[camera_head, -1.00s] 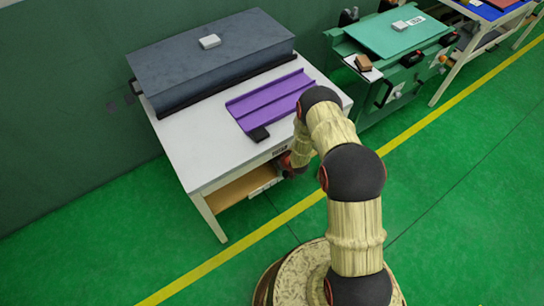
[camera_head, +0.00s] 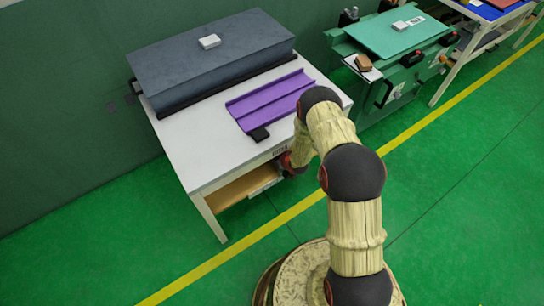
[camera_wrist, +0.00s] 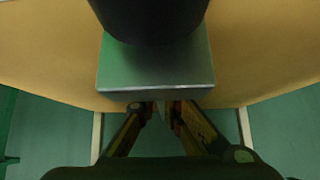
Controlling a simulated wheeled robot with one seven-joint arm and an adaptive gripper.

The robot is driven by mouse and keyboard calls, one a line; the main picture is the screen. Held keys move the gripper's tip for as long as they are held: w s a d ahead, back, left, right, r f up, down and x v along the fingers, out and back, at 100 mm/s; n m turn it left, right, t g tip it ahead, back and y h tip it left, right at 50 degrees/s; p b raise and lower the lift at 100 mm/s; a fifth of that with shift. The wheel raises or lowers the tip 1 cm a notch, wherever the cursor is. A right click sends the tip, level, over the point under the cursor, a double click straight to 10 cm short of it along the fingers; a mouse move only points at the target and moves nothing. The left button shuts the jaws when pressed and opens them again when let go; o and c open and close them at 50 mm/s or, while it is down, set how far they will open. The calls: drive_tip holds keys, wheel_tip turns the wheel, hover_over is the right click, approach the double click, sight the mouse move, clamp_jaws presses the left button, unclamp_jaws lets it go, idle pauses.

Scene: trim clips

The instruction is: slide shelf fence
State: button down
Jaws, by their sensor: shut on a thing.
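The table (camera_head: 205,150) has a tan shelf (camera_head: 235,190) under its top. A pale strip, perhaps the fence (camera_head: 264,187), shows at the shelf's front right in the head view. In the wrist view the tan shelf board (camera_wrist: 50,50) fills the upper part, with a grey metal block (camera_wrist: 155,70) over its edge. My gripper (camera_wrist: 162,107) is at the front face of that block, its two fingers close together and shut on a thin part of it. The grip itself is dark and partly hidden.
A purple channelled tray (camera_head: 270,100) and a large grey block (camera_head: 210,60) lie on the table top. A green bench (camera_head: 395,50) stands to the right. A dark round body (camera_wrist: 150,15) covers the top of the wrist view. Green floor in front is clear.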

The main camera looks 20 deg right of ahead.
drive_tip(key=shift+w+d, duration=0.15)
drive_tip(key=shift+d, duration=0.1)
drive_tip(key=c, duration=1.9)
unclamp_jaws()
drive_tip(key=v, duration=1.2)
